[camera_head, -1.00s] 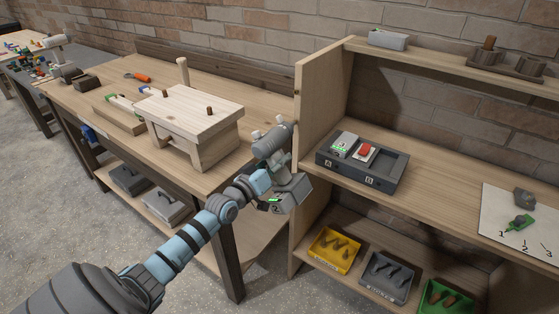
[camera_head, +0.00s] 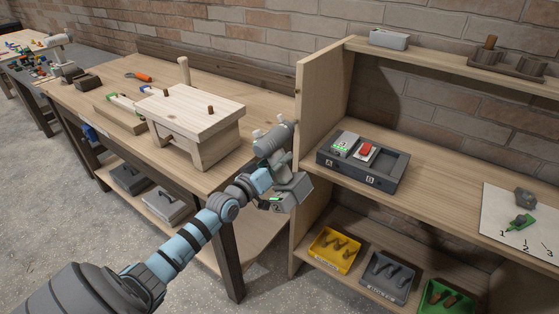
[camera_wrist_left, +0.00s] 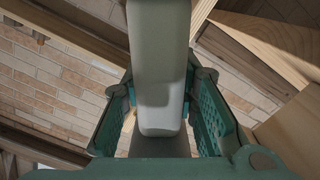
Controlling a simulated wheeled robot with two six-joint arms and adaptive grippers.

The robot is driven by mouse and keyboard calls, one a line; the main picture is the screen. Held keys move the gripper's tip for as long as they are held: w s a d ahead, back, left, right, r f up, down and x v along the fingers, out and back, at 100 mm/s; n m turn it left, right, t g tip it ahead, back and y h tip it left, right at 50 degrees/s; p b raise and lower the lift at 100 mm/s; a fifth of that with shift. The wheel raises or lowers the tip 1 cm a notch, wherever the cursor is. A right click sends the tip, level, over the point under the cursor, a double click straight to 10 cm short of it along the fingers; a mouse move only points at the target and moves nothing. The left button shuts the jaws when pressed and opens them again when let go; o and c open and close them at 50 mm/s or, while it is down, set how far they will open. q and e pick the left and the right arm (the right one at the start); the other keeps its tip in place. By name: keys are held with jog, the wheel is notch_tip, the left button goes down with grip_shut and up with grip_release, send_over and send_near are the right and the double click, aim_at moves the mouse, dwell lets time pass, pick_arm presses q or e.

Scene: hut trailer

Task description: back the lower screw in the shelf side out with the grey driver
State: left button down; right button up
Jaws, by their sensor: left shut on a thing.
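The grey driver (camera_head: 272,143) is held upright at the near edge of the shelf side (camera_head: 318,105), its thick body uppermost and its base block with a green light (camera_head: 290,194) below. My left gripper (camera_head: 274,172) is shut on its handle. In the left wrist view the pale grey handle (camera_wrist_left: 160,70) stands between the teal fingers of my left gripper (camera_wrist_left: 160,100). The lower screw cannot be made out; the driver and arm cover part of the panel's front edge. I cannot tell whether the driver touches the panel. My right gripper is not in view.
A dark dock (camera_head: 362,165), marked A and B, stands on the shelf. Yellow (camera_head: 335,250), grey (camera_head: 388,277) and green (camera_head: 440,299) bins are below. A wooden stand (camera_head: 195,115) is on the workbench (camera_head: 225,178) to the left. A white numbered sheet (camera_head: 500,220) lies at right.

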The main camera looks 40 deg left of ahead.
aim_at(272, 165)
pick_arm(q)
jog(key=shift+s+r+p, duration=0.25)
jog(key=shift+s+p, duration=0.5)
jog(key=shift+p, duration=0.2)
jog(key=shift+s+p, duration=0.3)
jog(key=shift+s, duration=0.35)
jog(key=shift+s+a+f, duration=0.1)
jog(key=shift+s+a, duration=0.05)
jog(key=shift+s, duration=0.05)
jog(key=s+a+b, duration=0.2)
jog(key=s+a, duration=0.1)
jog(key=a, duration=0.3)
jog(key=shift+s+a, duration=0.3)
jog(key=shift+s, duration=0.1)
jog(key=shift+w+d, duration=0.1)
jog(key=shift+d, duration=0.05)
